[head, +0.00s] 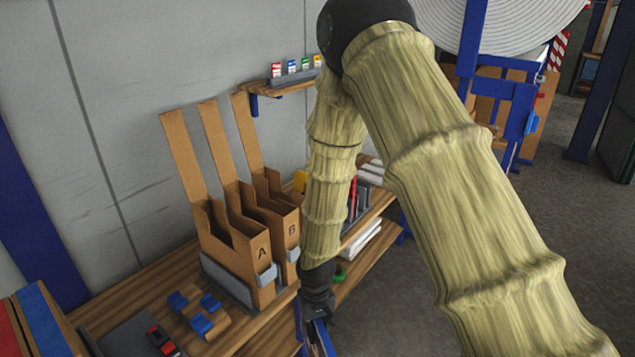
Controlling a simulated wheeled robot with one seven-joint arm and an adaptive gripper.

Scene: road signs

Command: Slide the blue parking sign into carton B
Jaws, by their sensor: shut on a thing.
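Carton B (293,229) is a tall, narrow brown carton with its back flap standing up. It is beside carton A (263,254) on the wooden bench, and its top looks open. My gripper (318,314) is low in the picture, to the right of and below the cartons, in front of the bench edge. It is shut on a flat blue thing, which looks like the blue parking sign (322,340). The sign hangs below the gripper, apart from the cartons, and is cut off by the bottom edge. Its face and marking cannot be made out.
A grey holder (226,281) braces the cartons. A wooden block with blue clips (201,316) lies left on the bench (136,294). A small shelf (290,87) with coloured boxes hangs on the wall. My arm hides part of the bench's right side.

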